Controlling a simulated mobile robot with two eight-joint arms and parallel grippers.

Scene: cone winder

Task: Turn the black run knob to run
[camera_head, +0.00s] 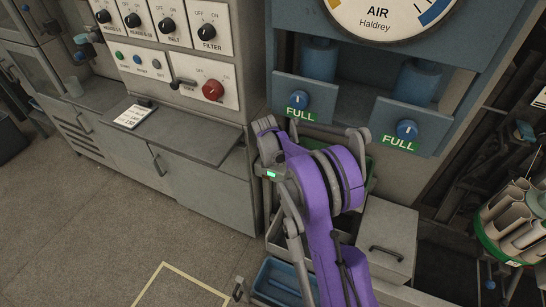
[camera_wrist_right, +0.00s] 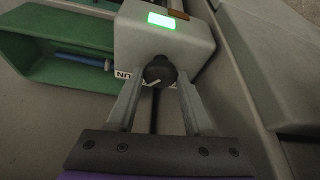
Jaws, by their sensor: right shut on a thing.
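The black run knob (camera_wrist_right: 159,70) is on the front of a grey box (camera_wrist_right: 190,42) with a lit green display, seen in the right wrist view. A pale pointer line shows on the knob, and a partly hidden label ending in "UN" is to its left. My right gripper (camera_wrist_right: 158,84) is shut on the knob, with one finger on each side. In the head view the box with its green light (camera_head: 271,174) shows beside my purple right arm; the knob cannot be made out there. My left gripper is not in view.
A green tray (camera_wrist_right: 45,75) lies left of the box in the wrist view. In the head view, a panel with several black knobs and a red knob (camera_head: 213,90) stands at the back left. A blue frame with FULL labels (camera_head: 301,114) is behind my arm. The floor at lower left is clear.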

